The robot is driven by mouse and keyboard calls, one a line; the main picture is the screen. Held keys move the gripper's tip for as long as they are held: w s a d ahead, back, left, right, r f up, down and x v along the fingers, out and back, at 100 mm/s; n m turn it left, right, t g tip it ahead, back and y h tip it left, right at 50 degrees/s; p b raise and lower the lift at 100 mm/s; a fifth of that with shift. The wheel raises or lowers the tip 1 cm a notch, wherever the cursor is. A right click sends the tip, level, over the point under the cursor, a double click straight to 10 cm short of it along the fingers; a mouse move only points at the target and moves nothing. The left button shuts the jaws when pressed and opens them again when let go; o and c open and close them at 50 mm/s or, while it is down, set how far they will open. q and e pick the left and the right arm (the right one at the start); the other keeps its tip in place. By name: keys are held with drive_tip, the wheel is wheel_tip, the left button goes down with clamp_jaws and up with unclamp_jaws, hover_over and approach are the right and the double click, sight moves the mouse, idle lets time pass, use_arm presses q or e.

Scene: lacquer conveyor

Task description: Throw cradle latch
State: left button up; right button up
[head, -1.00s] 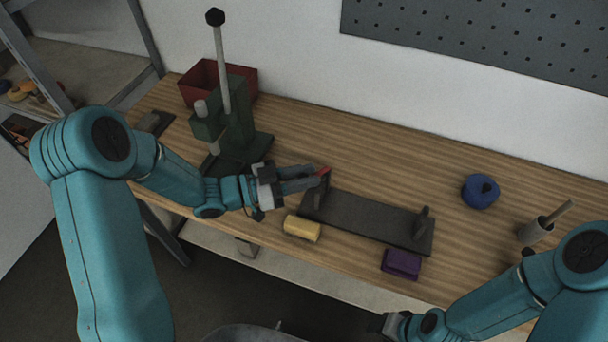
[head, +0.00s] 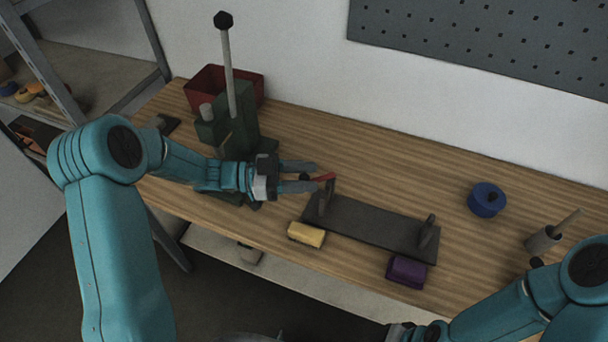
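The dark grey cradle (head: 372,227) lies on the wooden bench, with a short upright post at each end.
A yellow block (head: 306,234) and a purple block (head: 406,272) lie along the front of the cradle. A blue roll (head: 487,200) and a grey cup with a stick (head: 543,239) stand to the right. A green lever press (head: 236,130) and red bin (head: 205,84) stand behind my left arm.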

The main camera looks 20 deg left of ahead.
use_arm(q)
drive_tip(key=shift+w+f, duration=0.1)
drive_tip(key=shift+a, duration=0.25)
drive_tip(key=b+v, duration=0.3)
drive_tip(key=v, duration=1.3)
drive_tip(key=shift+o, duration=0.6)
